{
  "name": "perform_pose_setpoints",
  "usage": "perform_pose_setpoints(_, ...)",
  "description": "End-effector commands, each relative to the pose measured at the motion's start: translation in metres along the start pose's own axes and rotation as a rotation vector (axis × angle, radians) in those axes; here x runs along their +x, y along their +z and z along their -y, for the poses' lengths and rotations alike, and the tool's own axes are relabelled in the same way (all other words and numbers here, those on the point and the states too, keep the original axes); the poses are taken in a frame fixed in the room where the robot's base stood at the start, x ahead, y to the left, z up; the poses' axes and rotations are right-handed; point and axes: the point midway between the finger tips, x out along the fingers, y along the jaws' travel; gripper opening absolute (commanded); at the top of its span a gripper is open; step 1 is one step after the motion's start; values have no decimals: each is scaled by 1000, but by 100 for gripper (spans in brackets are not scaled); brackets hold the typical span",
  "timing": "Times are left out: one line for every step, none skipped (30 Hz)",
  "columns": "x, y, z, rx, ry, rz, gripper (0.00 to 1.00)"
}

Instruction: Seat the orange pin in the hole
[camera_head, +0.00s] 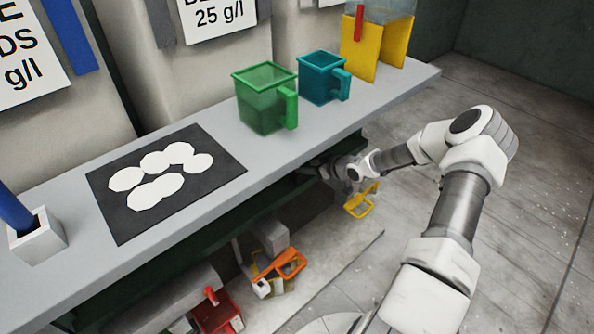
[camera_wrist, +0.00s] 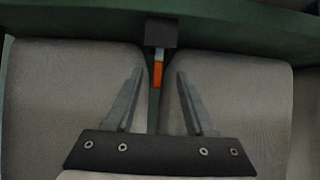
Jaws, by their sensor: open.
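The orange pin (camera_wrist: 157,75) shows in the camera_wrist view as a short orange piece with a grey upper part. It appears to hang below a small dark block (camera_wrist: 161,34) on a green beam. My gripper (camera_wrist: 160,74) is open, its two grey fingers on either side of the orange piece in the picture, with clear gaps. I cannot tell how far beyond the fingertips the pin is. In the camera_head view my wrist is by the bench's front edge, where the fingers and the pin cannot be made out. No hole can be made out.
Pale grey rounded panels (camera_wrist: 70,100) lie behind the fingers. A grey bench (camera_head: 75,212) carries a black mat (camera_head: 225,165) with white discs, a green jug (camera_head: 265,105) and a teal jug (camera_head: 318,85). Below it are an orange-handled part (camera_head: 290,262) and a yellow frame (camera_head: 360,203).

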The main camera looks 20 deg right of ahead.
Motion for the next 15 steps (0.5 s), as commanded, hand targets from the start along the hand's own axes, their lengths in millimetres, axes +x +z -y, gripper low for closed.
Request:
perform_pose_setpoints(3, 0, 0, 0, 0, 0, 54)
perform_pose_setpoints(5, 0, 0, 0, 0, -1, 54)
perform_pose_setpoints(9, 0, 0, -1, 0, -1, 54)
perform_pose_setpoints(13, 1, -1, -1, 1, -2, 54)
perform_pose_setpoints(17, 1, -1, -1, 0, -2, 54)
perform_pose_setpoints(24, 1, -1, 0, 0, -2, 54)
perform_pose_setpoints(29, 0, -1, 1, 0, -2, 54)
perform_pose_setpoints(33, 0, -1, 1, 0, -2, 54)
perform_pose_setpoints(38, -1, -2, 0, 0, -1, 54)
perform_pose_setpoints(42, -2, -1, 0, 0, -2, 54)
perform_pose_setpoints(46, -2, -2, 0, 0, -2, 54)
perform_pose_setpoints(49, -2, -2, 1, 1, -2, 54)
perform_pose_setpoints(51, -3, -2, 1, 1, -1, 54)
perform_pose_setpoints(52, -3, -2, 1, 1, 0, 54)
perform_pose_setpoints(53, -4, -2, 1, 1, 0, 54)
